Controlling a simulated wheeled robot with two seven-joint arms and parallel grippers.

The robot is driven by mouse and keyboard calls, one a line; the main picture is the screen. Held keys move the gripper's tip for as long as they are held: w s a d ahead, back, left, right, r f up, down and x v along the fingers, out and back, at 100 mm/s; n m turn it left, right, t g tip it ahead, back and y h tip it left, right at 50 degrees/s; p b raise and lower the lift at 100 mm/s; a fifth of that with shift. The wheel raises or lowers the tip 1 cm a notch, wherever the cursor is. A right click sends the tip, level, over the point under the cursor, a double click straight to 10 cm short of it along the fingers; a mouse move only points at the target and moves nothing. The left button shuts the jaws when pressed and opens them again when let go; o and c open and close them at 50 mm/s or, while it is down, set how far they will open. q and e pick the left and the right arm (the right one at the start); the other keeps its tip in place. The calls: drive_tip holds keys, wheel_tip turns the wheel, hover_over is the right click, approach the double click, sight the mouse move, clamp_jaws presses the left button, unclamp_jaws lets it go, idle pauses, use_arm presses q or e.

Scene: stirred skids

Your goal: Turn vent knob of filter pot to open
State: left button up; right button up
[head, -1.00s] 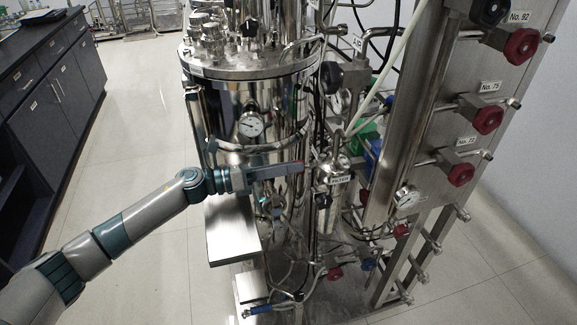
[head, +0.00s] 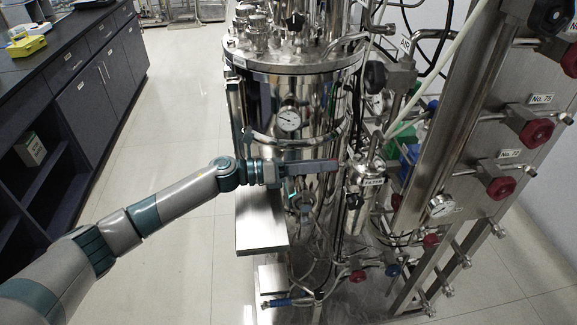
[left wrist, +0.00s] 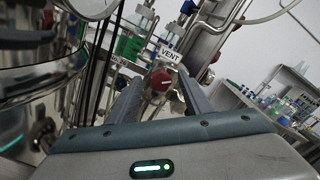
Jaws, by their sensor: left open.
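The filter pot (head: 367,191) is a small shiny metal canister with a FILTER label, right of the big steel vessel in the head view. A red knob (left wrist: 160,80) with a VENT tag (left wrist: 170,55) above it shows in the left wrist view; I cannot pick it out in the head view. My left gripper (head: 336,164) points right, with its tips just left of the pot in the picture. In the left wrist view its open fingers (left wrist: 159,76) frame the knob on both sides; I cannot tell the remaining depth. My right gripper is not in view.
The large steel vessel (head: 300,90) with a gauge (head: 289,119) stands behind my left gripper. A pipe panel with red knobs (head: 536,132) rises at right. Hoses and low valves crowd below. A dark bench (head: 90,95) lines the left, with clear floor (head: 165,120) between.

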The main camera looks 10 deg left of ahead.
use_arm(q)
drive_tip(key=b+v, duration=0.4)
drive_tip(key=v, duration=1.2)
drive_tip(key=shift+a+f+b, duration=0.1)
drive_tip(key=shift+b, duration=0.25)
drive_tip(key=shift+s+a, duration=0.15)
drive_tip(key=shift+a, duration=0.35)
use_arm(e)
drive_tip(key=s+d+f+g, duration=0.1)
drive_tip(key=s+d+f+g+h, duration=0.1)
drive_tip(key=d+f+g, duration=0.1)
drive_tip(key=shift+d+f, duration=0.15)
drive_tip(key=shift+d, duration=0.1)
use_arm(q)
drive_tip(key=shift+r+m, duration=0.2)
drive_tip(key=shift+m, duration=0.1)
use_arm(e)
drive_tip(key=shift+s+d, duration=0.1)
